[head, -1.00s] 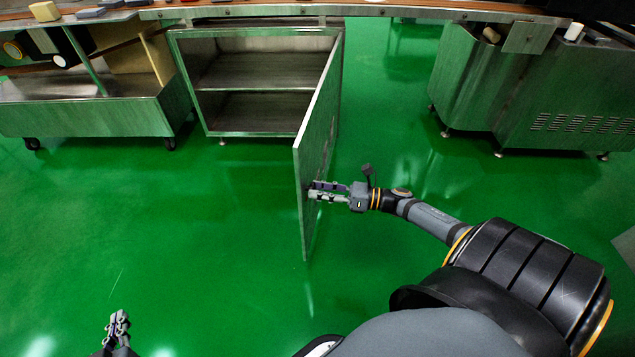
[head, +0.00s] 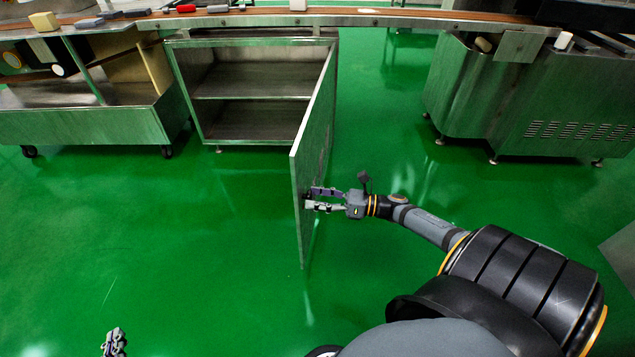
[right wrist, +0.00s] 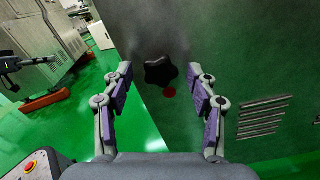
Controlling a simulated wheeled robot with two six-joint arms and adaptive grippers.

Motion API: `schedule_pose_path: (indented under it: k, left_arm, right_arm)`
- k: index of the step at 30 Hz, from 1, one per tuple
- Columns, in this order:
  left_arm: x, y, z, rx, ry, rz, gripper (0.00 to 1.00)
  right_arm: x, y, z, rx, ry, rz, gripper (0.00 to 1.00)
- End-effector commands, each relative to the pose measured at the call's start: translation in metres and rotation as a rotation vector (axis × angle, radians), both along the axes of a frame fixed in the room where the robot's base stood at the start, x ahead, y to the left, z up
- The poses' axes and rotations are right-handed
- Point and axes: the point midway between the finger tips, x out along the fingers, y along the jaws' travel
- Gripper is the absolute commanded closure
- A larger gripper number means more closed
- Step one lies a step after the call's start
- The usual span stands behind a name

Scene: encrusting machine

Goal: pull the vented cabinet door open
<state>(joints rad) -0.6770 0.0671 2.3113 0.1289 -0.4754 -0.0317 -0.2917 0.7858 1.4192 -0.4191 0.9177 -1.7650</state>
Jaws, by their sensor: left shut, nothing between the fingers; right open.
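The vented cabinet door (head: 313,160) stands wide open, swung out toward me from the right side of the cabinet (head: 258,90). The cabinet's inside with its shelf shows. In the right wrist view the door's outer face (right wrist: 230,50) fills the right side, with vent slots (right wrist: 262,117) and a black star-shaped knob (right wrist: 161,71). My right gripper (head: 312,199) is open at the door's outer face. In the right wrist view its fingers (right wrist: 163,90) are spread on both sides of the knob, apart from it. My left gripper (head: 114,340) is shut and empty, low at the left edge.
A wheeled steel cart (head: 90,125) stands left of the cabinet. A steel machine housing (head: 560,110) with slots stands at the right. A conveyor (head: 350,20) with small items runs along the back. The green floor (head: 180,240) before the cabinet is clear.

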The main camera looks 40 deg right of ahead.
Motion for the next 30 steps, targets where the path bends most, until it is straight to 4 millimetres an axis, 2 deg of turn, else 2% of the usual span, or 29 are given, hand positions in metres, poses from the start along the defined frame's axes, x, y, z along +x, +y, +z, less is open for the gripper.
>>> schedule_pose_path:
  k: [5,8,15,18,24,30]
  left_arm:
    - [-0.001,0.000,-0.001,-0.003,0.001,0.002,1.00]
    - [-0.001,0.000,-0.001,-0.002,0.001,0.002,1.00]
    - [0.000,0.000,0.000,-0.002,0.000,0.001,1.00]
    - [0.000,0.000,0.000,-0.001,0.000,0.000,1.00]
    - [0.000,0.000,0.000,-0.001,0.000,0.000,1.00]
    - [0.000,0.000,0.000,-0.001,0.000,0.000,1.00]
  right_arm:
    - [0.000,0.000,0.001,-0.001,0.000,0.000,0.42]
    - [0.000,-0.001,0.011,-0.004,-0.002,0.002,0.42]
    - [-0.001,0.000,0.063,-0.008,0.003,0.007,0.42]
    - [-0.001,0.001,0.078,-0.007,0.006,0.007,0.42]
    - [-0.002,0.000,0.094,-0.004,0.000,0.006,0.42]
    - [0.000,0.000,0.099,-0.001,0.001,0.002,0.42]
